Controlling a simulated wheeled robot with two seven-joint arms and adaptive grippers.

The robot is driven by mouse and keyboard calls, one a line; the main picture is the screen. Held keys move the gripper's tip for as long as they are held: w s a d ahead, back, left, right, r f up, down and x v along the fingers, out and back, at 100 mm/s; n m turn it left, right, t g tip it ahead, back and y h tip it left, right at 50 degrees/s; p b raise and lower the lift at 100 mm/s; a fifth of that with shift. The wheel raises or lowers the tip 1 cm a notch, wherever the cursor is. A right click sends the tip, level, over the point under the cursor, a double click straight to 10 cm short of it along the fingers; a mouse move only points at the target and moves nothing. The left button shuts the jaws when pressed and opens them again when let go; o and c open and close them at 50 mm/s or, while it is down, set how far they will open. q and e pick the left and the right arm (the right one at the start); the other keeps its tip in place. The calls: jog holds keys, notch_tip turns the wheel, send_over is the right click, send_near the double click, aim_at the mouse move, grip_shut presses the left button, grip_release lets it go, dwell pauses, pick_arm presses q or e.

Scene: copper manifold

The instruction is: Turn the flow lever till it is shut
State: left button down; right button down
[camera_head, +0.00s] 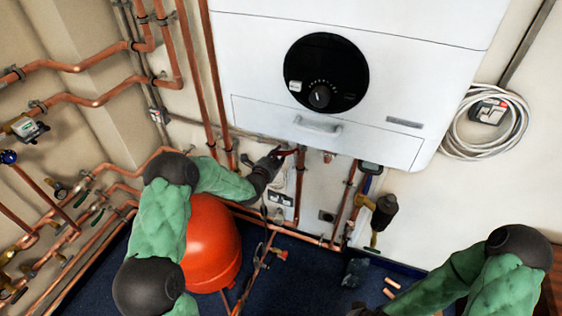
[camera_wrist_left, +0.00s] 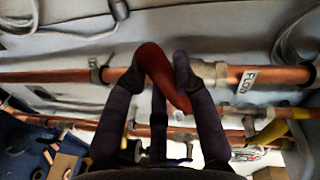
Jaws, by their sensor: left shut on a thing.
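The flow lever (camera_wrist_left: 160,75) is red and sits at a horizontal copper pipe (camera_wrist_left: 60,76) in the left wrist view. It slants across the pipe line, from upper left to lower right.
The white boiler (camera_head: 420,70) hangs just above my left gripper. A red round tank (camera_head: 211,245) stands below my left forearm. Copper pipes (camera_head: 300,185) drop close to the gripper. A coiled cable (camera_head: 520,115) hangs at right. More pipes and valves line the left wall.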

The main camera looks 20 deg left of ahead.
pick_arm(q)
jog(key=shift+a+r+m+y+b, duration=0.2)
jog(key=shift+r+m+b, duration=0.1)
jog(key=shift+r+m, duration=0.45)
jog(key=shift+a+r+m+y+b, duration=0.1)
jog(key=shift+r+m+y+b, duration=0.25)
jog(key=shift+m, duration=0.6)
jog(key=shift+r, duration=0.15)
jog(key=shift+w+r, duration=0.15)
jog(key=shift+r, duration=0.1)
jog(key=c, duration=1)
grip_release()
jog(key=s, duration=0.4)
jog(key=s+r, duration=0.1)
jog(key=s, duration=0.7)
jog(key=shift+a+r, duration=0.15)
jog(key=shift+r, duration=0.2)
